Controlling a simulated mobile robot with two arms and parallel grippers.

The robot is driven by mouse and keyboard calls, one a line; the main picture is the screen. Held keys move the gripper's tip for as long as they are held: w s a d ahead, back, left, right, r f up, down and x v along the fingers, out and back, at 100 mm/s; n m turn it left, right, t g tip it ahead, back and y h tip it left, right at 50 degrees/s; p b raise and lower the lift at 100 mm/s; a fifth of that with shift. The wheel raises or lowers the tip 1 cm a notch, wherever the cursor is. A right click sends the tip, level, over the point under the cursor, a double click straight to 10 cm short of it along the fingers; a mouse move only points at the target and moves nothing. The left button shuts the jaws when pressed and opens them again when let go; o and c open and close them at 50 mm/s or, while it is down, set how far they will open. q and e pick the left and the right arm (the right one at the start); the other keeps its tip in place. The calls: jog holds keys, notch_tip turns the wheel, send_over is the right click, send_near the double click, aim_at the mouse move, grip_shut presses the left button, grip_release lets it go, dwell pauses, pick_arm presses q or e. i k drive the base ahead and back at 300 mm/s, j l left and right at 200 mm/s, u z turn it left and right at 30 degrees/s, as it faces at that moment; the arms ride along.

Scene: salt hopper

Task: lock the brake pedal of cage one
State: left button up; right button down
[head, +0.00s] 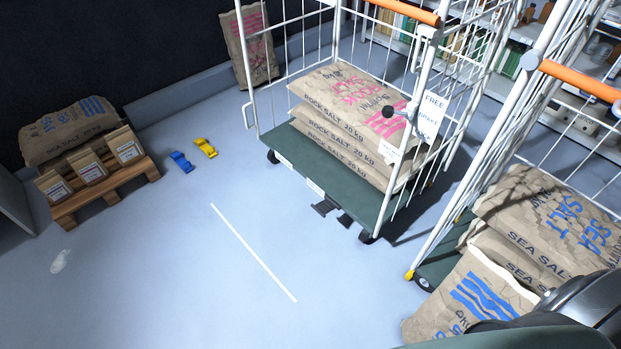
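A white wire roll cage (422,95) with an orange handle and a green base (300,165) stands at the centre, loaded with stacked rock salt sacks (345,115). A dark ribbed pedal (324,207) sticks out low at the base's front edge, with a smaller dark part (345,220) beside it. I cannot tell whether the pedal is up or down. A white sign (432,115) reading "FREE", "BRAKE" and a partly hidden last word hangs on the cage. No cage number is legible. Neither of my grippers is in view.
A second cage (490,160) holding sea salt sacks stands at right, with a sack (470,300) in front. A loaded pallet (105,190) stands left. Floor around the white line (252,252) is clear.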

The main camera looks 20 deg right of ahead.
aim_at(325, 207)
jog(key=i+z, duration=0.25)
jog(key=i, duration=0.3)
jog(key=i+j+z, duration=0.25)
jog(key=i, duration=0.3)
